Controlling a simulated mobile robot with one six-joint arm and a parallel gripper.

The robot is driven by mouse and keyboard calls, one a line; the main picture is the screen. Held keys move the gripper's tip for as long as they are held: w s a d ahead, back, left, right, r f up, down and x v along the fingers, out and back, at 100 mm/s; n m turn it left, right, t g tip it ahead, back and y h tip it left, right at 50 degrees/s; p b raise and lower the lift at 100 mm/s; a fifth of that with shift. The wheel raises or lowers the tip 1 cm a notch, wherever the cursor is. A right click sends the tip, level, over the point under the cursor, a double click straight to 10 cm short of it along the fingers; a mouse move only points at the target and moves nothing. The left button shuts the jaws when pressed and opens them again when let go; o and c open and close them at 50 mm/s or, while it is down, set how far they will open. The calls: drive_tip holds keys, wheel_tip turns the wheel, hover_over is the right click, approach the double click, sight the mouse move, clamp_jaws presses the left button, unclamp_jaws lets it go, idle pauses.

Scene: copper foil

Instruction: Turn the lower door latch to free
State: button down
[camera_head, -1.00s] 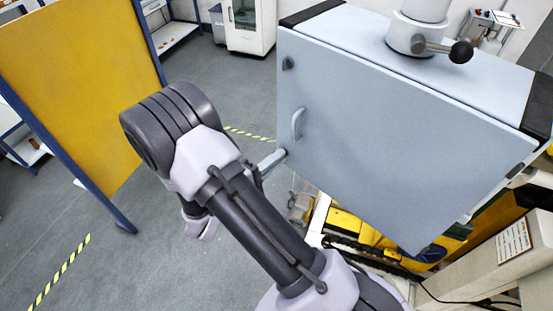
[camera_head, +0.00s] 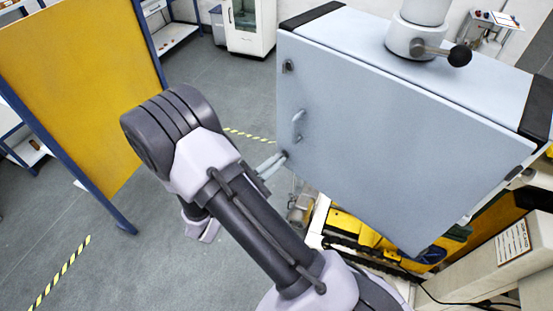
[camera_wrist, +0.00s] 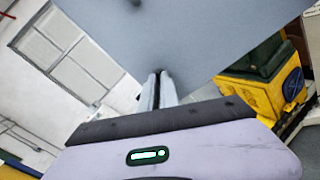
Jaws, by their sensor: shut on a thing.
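The pale blue-grey cabinet (camera_head: 390,130) shows its closed-looking door (camera_head: 360,140) in the head view. A small upper latch (camera_head: 288,66) sits near the door's top left edge, with a handle (camera_head: 297,122) below it. My gripper (camera_head: 281,157) reaches the door's lower left edge, below the handle. Its fingers are shut on the lower latch, which they hide almost wholly, so its angle cannot be read. In the wrist view my gripper's fingertips (camera_wrist: 160,76) are close together against the door face (camera_wrist: 200,35).
A yellow panel with a blue frame (camera_head: 80,80) stands at left. A post with a black-knobbed lever (camera_head: 440,50) rises from the cabinet top. Yellow machinery (camera_head: 365,235) lies below the cabinet. Grey floor (camera_head: 150,260) is open at lower left.

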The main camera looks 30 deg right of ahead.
drive_tip(key=n+p, duration=0.1)
drive_tip(key=n, duration=0.4)
drive_tip(key=shift+n, duration=0.3)
idle(0.4)
drive_tip(key=c, duration=1.6)
unclamp_jaws()
drive_tip(key=b+v, duration=0.3)
drive_tip(key=v, duration=1.4)
drive_tip(key=shift+a, duration=0.2)
